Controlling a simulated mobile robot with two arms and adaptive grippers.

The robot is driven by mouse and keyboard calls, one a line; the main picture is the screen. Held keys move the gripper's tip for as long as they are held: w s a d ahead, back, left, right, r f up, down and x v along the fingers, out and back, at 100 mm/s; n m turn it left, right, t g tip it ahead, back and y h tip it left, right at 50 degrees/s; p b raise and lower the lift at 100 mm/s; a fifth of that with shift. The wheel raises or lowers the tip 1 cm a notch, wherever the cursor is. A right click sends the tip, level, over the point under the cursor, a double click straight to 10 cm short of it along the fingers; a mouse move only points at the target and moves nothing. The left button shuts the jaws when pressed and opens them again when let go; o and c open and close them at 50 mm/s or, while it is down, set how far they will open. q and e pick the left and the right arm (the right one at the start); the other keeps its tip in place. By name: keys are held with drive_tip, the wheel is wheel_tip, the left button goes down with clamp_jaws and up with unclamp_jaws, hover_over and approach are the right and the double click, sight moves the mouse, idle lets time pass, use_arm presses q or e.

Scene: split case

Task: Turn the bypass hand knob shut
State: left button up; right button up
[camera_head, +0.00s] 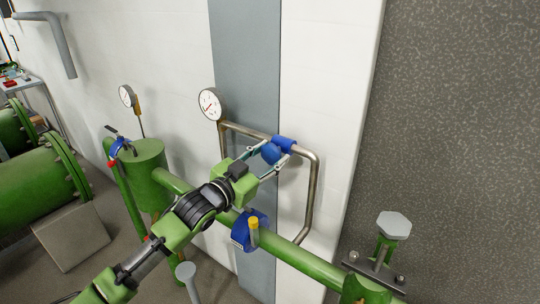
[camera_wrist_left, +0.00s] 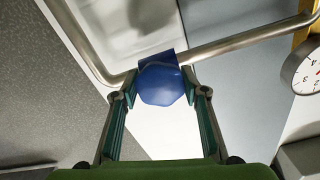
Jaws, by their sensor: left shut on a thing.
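The bypass hand knob (camera_head: 271,153) is blue and sits on a blue valve body (camera_head: 284,144) on a thin steel bypass pipe (camera_head: 314,190). In the left wrist view the knob (camera_wrist_left: 161,84) is a rounded blue shape between the fingertips, with the pipe behind it. My left gripper (camera_head: 270,158) reaches up from the lower left and is shut on the knob, one finger on each side; it also shows in the left wrist view (camera_wrist_left: 160,96). The knob's turned angle cannot be told. My right gripper is not in view.
A thick green pipe (camera_head: 315,265) with a blue, yellow-topped fitting (camera_head: 249,230) runs below my arm. A round gauge (camera_head: 210,104) stands left of the bypass pipe, another gauge (camera_head: 126,96) farther left. A grey-topped post (camera_head: 393,226) stands at right.

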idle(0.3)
use_arm(q)
drive_tip(key=o, duration=1.1)
drive_tip(key=shift+o, duration=0.2)
drive_tip(key=v, duration=1.2)
